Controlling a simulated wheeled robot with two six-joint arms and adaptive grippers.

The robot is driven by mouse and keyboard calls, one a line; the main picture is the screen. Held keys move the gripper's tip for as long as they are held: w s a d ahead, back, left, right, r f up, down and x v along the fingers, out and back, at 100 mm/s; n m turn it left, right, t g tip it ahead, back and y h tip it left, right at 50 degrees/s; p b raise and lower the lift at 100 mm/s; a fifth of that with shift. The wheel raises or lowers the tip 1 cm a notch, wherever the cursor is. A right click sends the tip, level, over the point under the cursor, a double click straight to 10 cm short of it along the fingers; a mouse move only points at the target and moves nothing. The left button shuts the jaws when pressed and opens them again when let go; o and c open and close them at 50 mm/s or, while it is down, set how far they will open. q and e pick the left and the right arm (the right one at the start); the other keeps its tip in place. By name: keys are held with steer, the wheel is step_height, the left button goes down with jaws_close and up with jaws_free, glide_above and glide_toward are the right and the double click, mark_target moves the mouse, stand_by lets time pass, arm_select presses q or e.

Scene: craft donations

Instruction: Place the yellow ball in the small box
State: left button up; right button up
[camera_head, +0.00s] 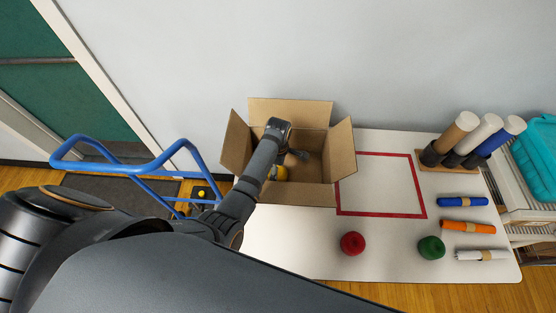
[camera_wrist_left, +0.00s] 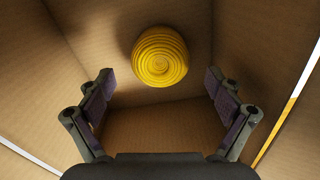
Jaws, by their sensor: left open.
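The yellow ball (camera_wrist_left: 160,57) looks like a coil of yarn. My left gripper (camera_head: 295,155) reaches down into the box. In the left wrist view its two fingers (camera_wrist_left: 160,108) are spread wide and empty, with the ball ahead of them, between and beyond the tips. The fingers do not touch the ball. My right gripper is not in view.
A red ball (camera_head: 352,243) and a green ball (camera_head: 431,247) lie at the table's front. A red square outline (camera_head: 381,214) is empty. Rolls (camera_head: 467,226) lie at the right, near a tube rack (camera_head: 450,166). A blue-framed cart (camera_head: 125,168) stands left.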

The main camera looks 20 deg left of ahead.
arm_select(q)
step_height(320, 180, up, 8)
steer(key=shift+r, duration=0.25)
stand_by(0.4)
